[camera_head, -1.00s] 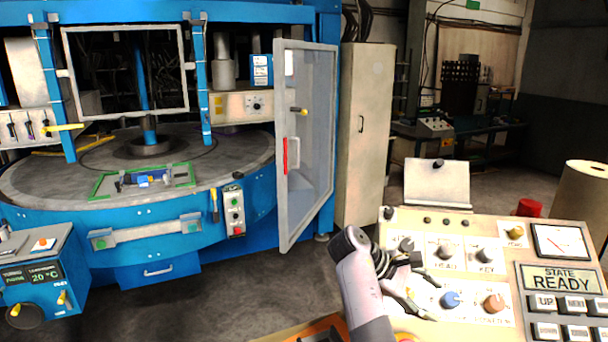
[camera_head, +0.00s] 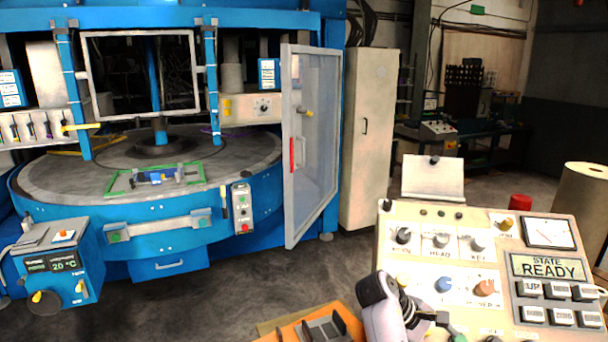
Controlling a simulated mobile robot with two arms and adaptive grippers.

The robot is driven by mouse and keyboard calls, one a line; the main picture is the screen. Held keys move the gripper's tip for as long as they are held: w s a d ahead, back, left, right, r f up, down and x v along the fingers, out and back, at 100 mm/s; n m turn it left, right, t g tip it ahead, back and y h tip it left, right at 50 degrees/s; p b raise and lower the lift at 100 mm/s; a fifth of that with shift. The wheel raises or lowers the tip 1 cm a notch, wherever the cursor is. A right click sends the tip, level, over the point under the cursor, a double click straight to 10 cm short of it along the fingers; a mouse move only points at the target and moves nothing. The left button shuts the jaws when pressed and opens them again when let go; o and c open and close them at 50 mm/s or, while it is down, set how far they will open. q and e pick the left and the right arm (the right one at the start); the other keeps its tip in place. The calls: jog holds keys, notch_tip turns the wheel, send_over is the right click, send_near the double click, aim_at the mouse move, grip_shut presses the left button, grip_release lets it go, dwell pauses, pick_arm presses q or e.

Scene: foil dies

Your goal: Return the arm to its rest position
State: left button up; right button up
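My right arm (camera_head: 377,290) comes up from the bottom edge, right of centre, with a pale grey link and a dark joint cap. Its gripper (camera_head: 440,326) is low in the view, in front of the lower left of the control panel (camera_head: 385,250). The fingers are partly cut off by the bottom edge, so I cannot tell whether they are open or what lies between them. My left gripper is out of view.
The panel's display (camera_head: 548,268) reads STATE READY. An orange tray (camera_head: 290,332) with grey fittings is left of the arm. A blue machine (camera_head: 270,205) with its glazed door (camera_head: 313,150) open stands at left. Dark floor (camera_head: 235,290) between is clear.

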jog(key=s+f+m+t+y, duration=0.2)
jog(key=s+f+m+y, duration=0.15)
jog(key=s+f, duration=1.05)
jog(key=s+a+r+m+t+y, duration=0.1)
jog(key=s+a+r+y, duration=0.15)
jog(key=s+a, duration=0.45)
jog(key=s+a+r+m+t+y, duration=0.1)
jog(key=s+a+y, duration=0.15)
jog(key=s, duration=0.85)
notch_tip(320, 180, down, 33)
jog(key=s+g+b, duration=0.2)
jog(key=b, duration=0.3)
pick_arm(q)
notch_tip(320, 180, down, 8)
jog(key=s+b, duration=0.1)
jog(key=b, duration=0.2)
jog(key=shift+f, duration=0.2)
pick_arm(e)
jog(key=s+d+f, duration=0.3)
jog(key=s+f, duration=1.3)
jog(key=f, duration=0.2)
jog(key=shift+d+n+g+y, duration=0.15)
jog(key=shift+n+g+y, duration=0.2)
jog(key=shift+g, duration=0.05)
